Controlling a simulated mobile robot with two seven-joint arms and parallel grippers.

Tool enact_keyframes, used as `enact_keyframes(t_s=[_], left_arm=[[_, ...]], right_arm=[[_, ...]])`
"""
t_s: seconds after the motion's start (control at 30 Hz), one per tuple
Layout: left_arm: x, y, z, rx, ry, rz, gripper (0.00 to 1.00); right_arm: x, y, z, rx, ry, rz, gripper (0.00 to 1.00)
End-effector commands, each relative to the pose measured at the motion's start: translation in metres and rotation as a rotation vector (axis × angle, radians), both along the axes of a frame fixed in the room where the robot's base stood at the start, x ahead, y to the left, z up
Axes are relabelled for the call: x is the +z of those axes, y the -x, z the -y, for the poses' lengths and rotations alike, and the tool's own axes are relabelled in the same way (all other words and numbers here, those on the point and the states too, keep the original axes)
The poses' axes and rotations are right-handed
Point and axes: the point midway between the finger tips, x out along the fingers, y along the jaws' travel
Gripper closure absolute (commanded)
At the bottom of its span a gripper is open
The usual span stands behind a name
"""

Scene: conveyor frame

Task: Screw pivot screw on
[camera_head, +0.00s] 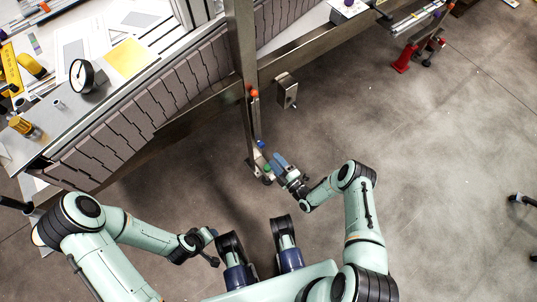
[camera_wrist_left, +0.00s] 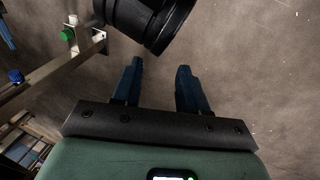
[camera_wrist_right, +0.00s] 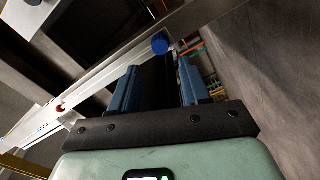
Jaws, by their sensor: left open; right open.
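Coloured knobs sit along the steel conveyor leg: an orange one (camera_head: 254,93), a blue one (camera_head: 261,143) and a green one (camera_head: 267,167) near the foot. I cannot tell which is the pivot screw. My right gripper (camera_head: 279,161) is open beside the lower leg, close to the blue and green knobs. In the right wrist view the blue knob (camera_wrist_right: 160,43) shows just past the open, empty fingers (camera_wrist_right: 157,66). My left gripper (camera_head: 212,258) is open, low and left of my base. In the left wrist view its fingers (camera_wrist_left: 158,65) are empty; the green knob (camera_wrist_left: 67,34) shows upper left.
The conveyor frame (camera_head: 245,80) runs across the upper area, with a grey box (camera_head: 286,91) on its side. A worktable at left carries a round dial (camera_head: 82,76) and a yellow sheet (camera_head: 131,58). The concrete floor to the right is mostly clear.

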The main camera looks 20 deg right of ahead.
Motion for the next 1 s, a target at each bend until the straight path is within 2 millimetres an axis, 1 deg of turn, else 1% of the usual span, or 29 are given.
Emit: enact_keyframes(t_s=[0.03,0.3,0.43,0.57,0.6,0.67,0.7,0.8,0.87,1.0], left_arm=[[-0.005,-0.004,-0.002,0.004,-0.005,0.01,0.57],[-0.022,-0.028,-0.015,0.032,-0.037,0.073,0.57],[-0.035,-0.024,-0.02,0.037,-0.044,0.054,0.57],[-0.049,-0.007,-0.022,0.038,-0.042,-0.001,0.57],[-0.046,-0.007,-0.021,0.038,-0.042,0.0,0.57],[-0.045,-0.009,-0.021,0.037,-0.041,0.004,0.57],[-0.044,-0.009,-0.021,0.038,-0.041,0.005,0.57],[-0.044,-0.009,-0.021,0.037,-0.041,0.005,0.57],[-0.044,-0.009,-0.021,0.037,-0.041,0.005,0.57],[-0.044,-0.009,-0.021,0.037,-0.041,0.005,0.57]], right_arm=[[-0.002,-0.006,-0.002,0.001,0.0,0.001,0.53],[-0.003,-0.044,-0.016,0.0,-0.001,0.0,0.53],[-0.002,-0.062,-0.022,0.0,-0.001,0.0,0.53],[-0.002,-0.075,-0.028,0.0,-0.002,-0.002,0.53],[-0.001,-0.073,-0.027,0.0,-0.002,-0.004,0.67],[0.0,-0.073,-0.027,0.0,-0.001,-0.004,0.86],[0.0,-0.073,-0.027,0.0,-0.001,-0.004,0.99],[0.0,-0.072,-0.027,0.001,-0.005,-0.005,1.0],[0.0,-0.072,-0.027,0.0,-0.064,-0.026,1.0],[0.0,-0.072,-0.026,0.0,-0.415,-0.153,1.0]])
